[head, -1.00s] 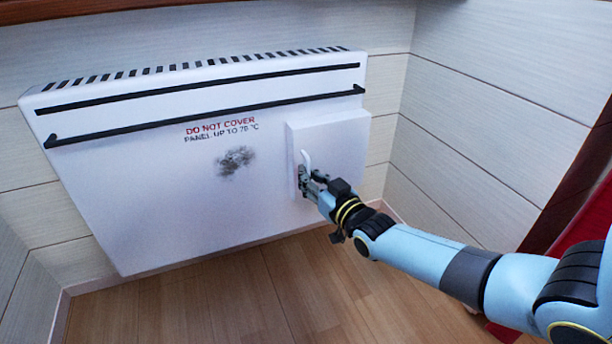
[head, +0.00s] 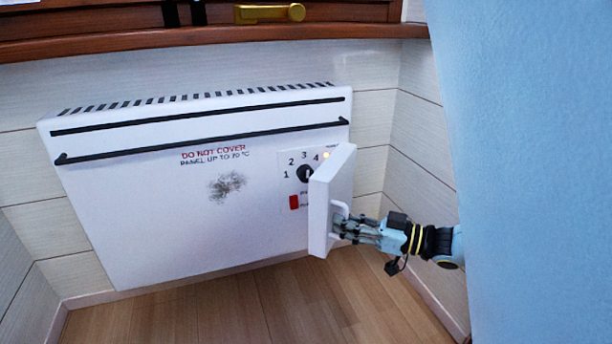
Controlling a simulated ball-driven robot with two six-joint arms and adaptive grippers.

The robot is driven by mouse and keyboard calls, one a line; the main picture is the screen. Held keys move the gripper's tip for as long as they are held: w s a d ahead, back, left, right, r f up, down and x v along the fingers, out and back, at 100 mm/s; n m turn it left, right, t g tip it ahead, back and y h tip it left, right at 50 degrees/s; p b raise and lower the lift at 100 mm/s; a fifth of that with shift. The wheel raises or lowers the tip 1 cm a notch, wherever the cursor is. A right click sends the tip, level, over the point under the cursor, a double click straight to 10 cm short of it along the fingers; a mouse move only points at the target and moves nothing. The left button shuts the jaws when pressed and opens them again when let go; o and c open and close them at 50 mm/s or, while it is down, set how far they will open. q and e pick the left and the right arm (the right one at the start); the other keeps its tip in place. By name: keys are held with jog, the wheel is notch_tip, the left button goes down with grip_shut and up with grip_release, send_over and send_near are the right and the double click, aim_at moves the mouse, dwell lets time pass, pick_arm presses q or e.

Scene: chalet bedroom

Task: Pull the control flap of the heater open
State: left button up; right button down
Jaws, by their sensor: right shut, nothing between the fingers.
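The white heater (head: 140,220) hangs on the wall, with black slots and two black rails along its top. Its control flap (head: 319,212) stands swung out to the right, hinged on its right side. Nothing is held between the fingers. My left gripper is out of view.
A wooden sill (head: 200,38) with a brass handle (head: 270,13) above it runs over the heater. A blue part of my own body hides the right side. The wood floor (head: 240,310) below the heater is clear.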

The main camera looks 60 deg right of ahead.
jog(key=c, duration=2)
grip_release()
jog(key=shift+d+v, duration=0.2)
jog(key=shift+v, duration=0.85)
jog(key=o, duration=0.6)
jog(key=v, duration=0.7)
jog(key=shift+s, duration=0.15)
